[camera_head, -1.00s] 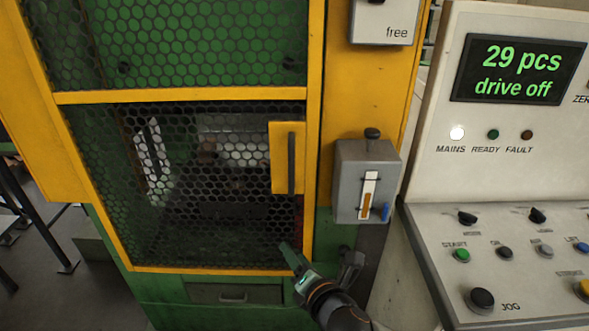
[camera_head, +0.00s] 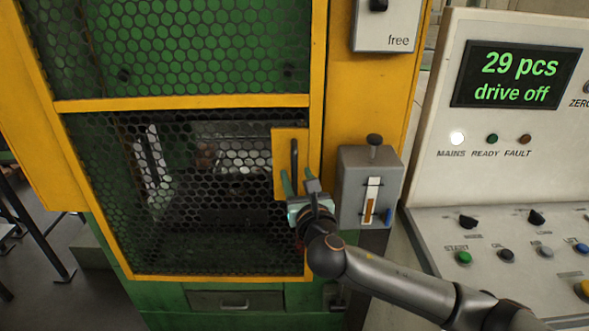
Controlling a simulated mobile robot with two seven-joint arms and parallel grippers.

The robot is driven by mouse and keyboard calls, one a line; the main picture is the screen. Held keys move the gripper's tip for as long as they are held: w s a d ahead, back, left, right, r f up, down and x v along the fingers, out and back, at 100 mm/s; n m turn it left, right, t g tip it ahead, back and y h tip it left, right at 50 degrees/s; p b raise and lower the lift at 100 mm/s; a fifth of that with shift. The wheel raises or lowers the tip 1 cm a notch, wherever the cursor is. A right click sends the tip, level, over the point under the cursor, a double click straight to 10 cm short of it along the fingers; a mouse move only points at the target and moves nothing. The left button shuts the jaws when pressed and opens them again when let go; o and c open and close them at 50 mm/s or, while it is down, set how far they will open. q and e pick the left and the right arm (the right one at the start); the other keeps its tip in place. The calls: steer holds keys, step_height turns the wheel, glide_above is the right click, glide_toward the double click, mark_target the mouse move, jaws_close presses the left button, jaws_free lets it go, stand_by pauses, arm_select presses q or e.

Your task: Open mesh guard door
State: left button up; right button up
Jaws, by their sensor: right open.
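The mesh guard door (camera_head: 200,275) fills the left and middle of the view. It is a yellow frame with dark hexagonal mesh and looks shut. Its dark vertical handle (camera_head: 294,160) sits on a yellow plate (camera_head: 282,150) at the door's right side. My right gripper (camera_head: 299,182) is open, with its fingertips at the lower end of the handle, one to each side in the picture. I cannot tell whether they touch it. The gripper hides the plate's lower right corner. My left gripper is not in view.
A grey box (camera_head: 352,200) with a knob on top is mounted just right of the gripper. A control console (camera_head: 500,225) with buttons stands at the right; its display (camera_head: 516,75) reads "29 pcs drive off". A drawer (camera_head: 235,300) is below the door.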

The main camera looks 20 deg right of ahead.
mark_target(295, 173)
steer(key=shift+w+d, duration=0.1)
steer(key=shift+w, duration=1.5)
steer(key=shift+c, duration=0.4)
jaws_close()
